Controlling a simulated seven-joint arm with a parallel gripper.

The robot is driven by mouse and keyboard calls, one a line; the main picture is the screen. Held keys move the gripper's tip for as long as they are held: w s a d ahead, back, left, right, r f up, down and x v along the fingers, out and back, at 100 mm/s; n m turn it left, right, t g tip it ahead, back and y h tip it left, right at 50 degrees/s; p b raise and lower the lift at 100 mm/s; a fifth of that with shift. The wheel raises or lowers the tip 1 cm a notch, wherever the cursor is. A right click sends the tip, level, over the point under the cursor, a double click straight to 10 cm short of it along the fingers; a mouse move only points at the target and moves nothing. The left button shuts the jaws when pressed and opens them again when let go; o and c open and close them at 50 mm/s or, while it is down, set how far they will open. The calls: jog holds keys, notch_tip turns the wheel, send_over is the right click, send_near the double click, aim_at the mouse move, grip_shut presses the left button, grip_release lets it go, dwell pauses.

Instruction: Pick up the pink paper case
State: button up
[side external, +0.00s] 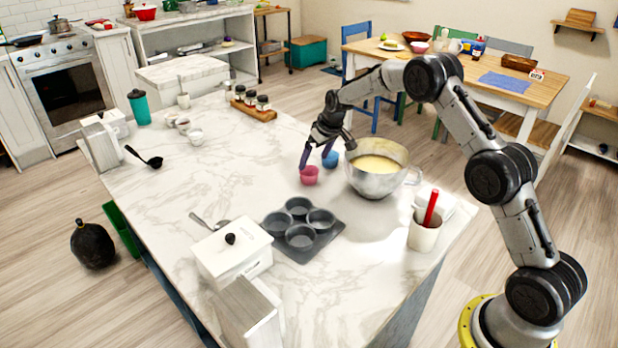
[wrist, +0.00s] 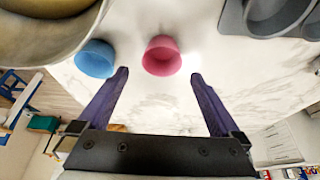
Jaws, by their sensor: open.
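The pink paper case (side external: 309,175) stands on the white marble counter, left of the metal mixing bowl. In the wrist view the pink case (wrist: 162,55) lies between the lines of my two fingers, a little beyond their tips. My gripper (side external: 312,152) is open and empty, just above and beside the case in the side view; in the wrist view its purple fingers (wrist: 160,73) are spread wide. A blue paper case (side external: 330,158) stands close by; in the wrist view it (wrist: 96,58) is beside the left fingertip. I cannot tell whether the fingers touch either case.
A metal bowl of batter (side external: 377,167) stands close to the right of the cases. A dark muffin tin (side external: 292,238) lies in front. A cup with a red-handled utensil (side external: 425,230) is at the right edge. Counter space left of the pink case is clear.

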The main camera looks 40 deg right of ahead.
aim_at(309, 171)
jog(key=shift+x, duration=3.3)
jog(key=shift+s+a, duration=0.1)
jog(key=shift+a, duration=0.05)
jog(key=shift+c, duration=0.3)
